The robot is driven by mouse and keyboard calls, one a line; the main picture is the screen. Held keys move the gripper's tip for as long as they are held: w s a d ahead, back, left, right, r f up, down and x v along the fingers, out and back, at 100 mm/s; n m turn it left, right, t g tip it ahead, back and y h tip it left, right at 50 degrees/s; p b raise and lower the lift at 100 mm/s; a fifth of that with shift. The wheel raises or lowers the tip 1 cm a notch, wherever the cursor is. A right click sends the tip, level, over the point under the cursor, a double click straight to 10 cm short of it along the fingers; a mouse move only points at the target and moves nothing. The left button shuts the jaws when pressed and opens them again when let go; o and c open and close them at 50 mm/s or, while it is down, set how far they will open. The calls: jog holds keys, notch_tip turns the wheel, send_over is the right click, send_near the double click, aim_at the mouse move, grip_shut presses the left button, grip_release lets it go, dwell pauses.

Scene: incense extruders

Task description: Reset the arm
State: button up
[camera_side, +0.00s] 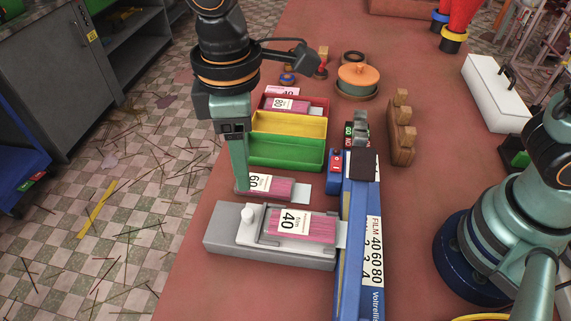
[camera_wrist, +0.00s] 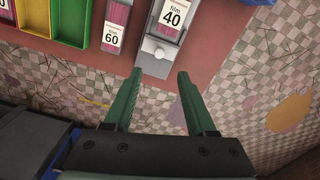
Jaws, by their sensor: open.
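My gripper (camera_side: 242,186) points down, open and empty, near the table's left edge in the side view. That pack also shows in the wrist view (camera_wrist: 115,24). The film 40 pack (camera_side: 312,228) lies on a grey block (camera_side: 222,240) with a white knob; it shows beyond the fingers in the wrist view (camera_wrist: 172,17).
Red, yellow (camera_side: 288,124) and green (camera_side: 285,152) trays stand behind the packs; a film 80 pack (camera_side: 290,105) lies in the red one. A long blue fixture (camera_side: 352,260) runs to the right. A wooden holder (camera_side: 401,140) and orange lidded pot (camera_side: 358,76) stand further back.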

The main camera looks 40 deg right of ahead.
jog(key=shift+r, duration=0.2)
jog(key=w+d+r+m+t+y, duration=0.1)
jog(key=w+d+r+m, duration=0.15)
jog(key=d, duration=0.45)
jog(key=w+d+r+m+t, duration=0.1)
jog(key=d+r+m, duration=0.2)
jog(key=d, duration=0.4)
jog(key=s+d+m+t, duration=0.1)
jog(key=s+d+m, duration=0.1)
jog(key=d, duration=0.6)
jog(key=s+d+m+t+h, duration=0.1)
jog(key=d+m, duration=0.3)
jog(key=d, duration=0.4)
jog(key=shift+s+d+t, duration=0.35)
jog(key=shift+s+t, duration=0.3)
jog(key=shift+t, duration=0.15)
